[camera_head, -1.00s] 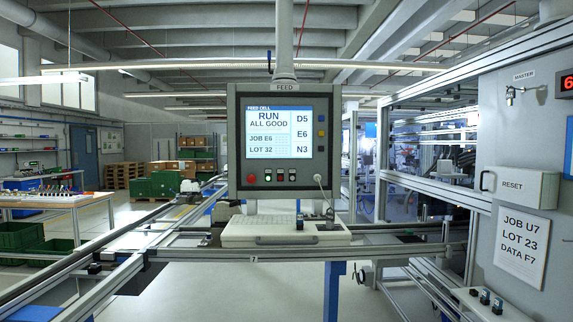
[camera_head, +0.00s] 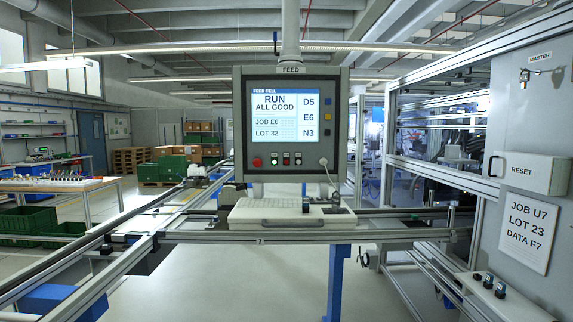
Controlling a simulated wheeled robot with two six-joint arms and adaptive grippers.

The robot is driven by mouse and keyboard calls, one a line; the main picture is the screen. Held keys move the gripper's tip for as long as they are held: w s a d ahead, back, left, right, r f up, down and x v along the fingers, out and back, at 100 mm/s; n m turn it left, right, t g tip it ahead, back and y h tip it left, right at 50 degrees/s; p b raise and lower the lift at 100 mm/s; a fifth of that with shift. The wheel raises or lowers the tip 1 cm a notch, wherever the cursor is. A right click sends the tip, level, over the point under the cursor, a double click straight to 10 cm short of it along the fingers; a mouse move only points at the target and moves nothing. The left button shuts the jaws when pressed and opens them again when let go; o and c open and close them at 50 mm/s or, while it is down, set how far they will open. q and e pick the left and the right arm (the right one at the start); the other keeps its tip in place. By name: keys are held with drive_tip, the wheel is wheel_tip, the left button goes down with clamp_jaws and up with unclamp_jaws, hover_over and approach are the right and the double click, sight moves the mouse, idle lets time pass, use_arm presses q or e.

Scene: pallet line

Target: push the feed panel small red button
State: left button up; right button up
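The grey FEED panel (camera_head: 242,120) hangs from a pole in the middle of the view, facing me. Its screen (camera_head: 285,145) reads RUN, ALL GOOD, JOB E6, LOT 32. Along the panel's lower edge is a row of controls. A larger round red button (camera_head: 257,162) is at the left. To its right is a short row of small buttons, with a small red button (camera_head: 286,160) between two others. Whether any button is pressed in is too small to tell. Neither of my grippers shows in the view.
A white keyboard-like tray (camera_head: 270,219) sits under the panel. A rail (camera_head: 200,237) crosses below it, and a conveyor frame (camera_head: 120,265) runs along the left. A grey cabinet with a RESET box (camera_head: 527,173) stands at the right. Open floor (camera_head: 240,290) shows below the rail.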

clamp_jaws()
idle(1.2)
